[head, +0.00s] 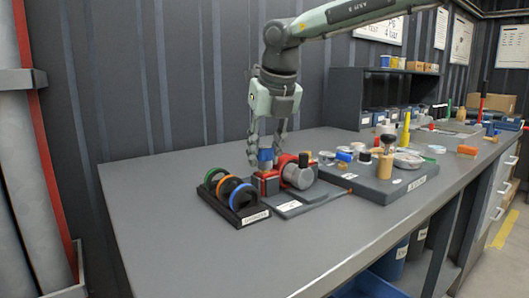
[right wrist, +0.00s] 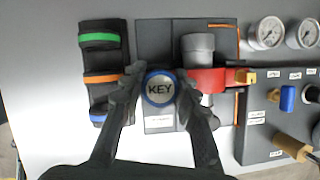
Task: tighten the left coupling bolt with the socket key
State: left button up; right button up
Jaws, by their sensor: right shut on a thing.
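My right gripper (head: 267,142) points down at the pump and is shut on the socket key (head: 265,156). The key has a blue band. In the right wrist view, its round top (right wrist: 160,88) reads "KEY" inside a blue ring, between my two fingers. The key stands upright at the left end of the pump's red coupling (right wrist: 207,80). The left coupling bolt is hidden under the key, so I cannot tell whether the socket is seated. The pump (head: 299,174) has a grey cylinder and a red body. My left gripper is not in view.
A dark rack (head: 243,216) with green, orange and blue rings stands left of the pump. A grey board (head: 385,188) with gauges, knobs and a wooden handle lies to the right. The near and left bench top (head: 170,220) is clear.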

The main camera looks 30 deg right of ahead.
jog(key=shift+f+m+b, duration=0.15)
jog(key=shift+m+b, duration=0.25)
jog(key=shift+m+h+b, duration=0.3)
jog(key=shift+m+h, duration=0.2)
jog(key=shift+m, duration=0.6)
jog(key=shift+m+g+h, duration=0.3)
jog(key=shift+m, duration=0.5)
